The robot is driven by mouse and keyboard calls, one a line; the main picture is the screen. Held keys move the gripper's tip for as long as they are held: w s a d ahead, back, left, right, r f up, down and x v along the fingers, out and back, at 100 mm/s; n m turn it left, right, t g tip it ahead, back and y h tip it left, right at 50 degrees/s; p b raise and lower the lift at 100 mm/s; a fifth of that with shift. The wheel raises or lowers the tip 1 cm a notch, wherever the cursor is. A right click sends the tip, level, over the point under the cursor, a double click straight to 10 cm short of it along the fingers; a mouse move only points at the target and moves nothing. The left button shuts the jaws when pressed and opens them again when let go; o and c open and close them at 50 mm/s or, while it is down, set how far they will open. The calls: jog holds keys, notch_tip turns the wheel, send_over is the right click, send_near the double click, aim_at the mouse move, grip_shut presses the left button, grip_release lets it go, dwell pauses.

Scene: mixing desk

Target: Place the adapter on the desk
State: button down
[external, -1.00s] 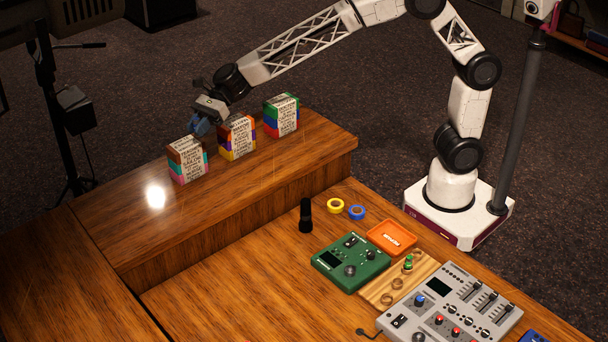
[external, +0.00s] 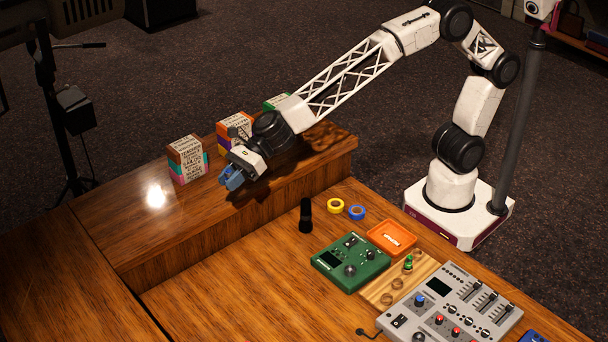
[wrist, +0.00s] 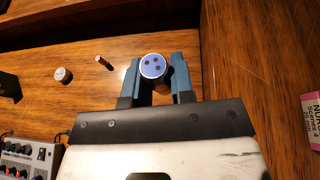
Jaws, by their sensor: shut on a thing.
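The adapter (wrist: 152,67) is a short cylinder with a blue round end face, three dark holes and a silvery rim. It sits between the two blue-grey fingers of my gripper (wrist: 153,75) in the wrist view, and the gripper is shut on it. In the external view my gripper (external: 232,179) is in the air above the front part of the raised wooden shelf. The adapter cannot be made out there. The lower wooden desk (external: 225,267) lies in front of the shelf.
On the shelf (external: 130,222) stand several colourful boxes; the left one (external: 187,160) is left of my gripper. The desk holds a black cylinder (external: 306,216), yellow and blue rings, an orange tray (external: 391,238), a green device (external: 350,262) and a mixer (external: 452,307).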

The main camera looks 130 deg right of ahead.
jog(key=s+a+f, duration=0.1)
jog(key=a+f, duration=0.2)
jog(key=a, duration=0.4)
jog(key=s+a+f+m+h, duration=0.1)
jog(key=a+f, duration=0.2)
jog(key=a, duration=0.4)
jog(key=shift+s+a+f, duration=0.1)
jog(key=shift+f, duration=0.05)
dwell(0.4)
jog(key=s+d+f+m+h, duration=0.1)
jog(key=s+d, duration=0.5)
jog(key=d, duration=0.3)
jog(key=s+d+h, duration=0.1)
jog(key=s+d, duration=0.6)
jog(key=d, duration=0.2)
jog(key=shift+m+h, duration=0.4)
jog(key=shift+m, duration=0.2)
jog(key=s+d, duration=0.3)
jog(key=s, duration=0.2)
jog(key=s+d+f, duration=0.1)
jog(key=s+d, duration=0.2)
jog(key=s, duration=0.2)
jog(key=s+d+f, duration=0.1)
jog(key=s+d, duration=0.2)
jog(key=s, duration=0.2)
jog(key=shift+s+d, duration=0.25)
jog(key=shift+s, duration=0.15)
jog(key=shift+s+d+f, duration=0.15)
jog(key=shift+s+d, duration=0.1)
jog(key=shift+s, duration=0.55)
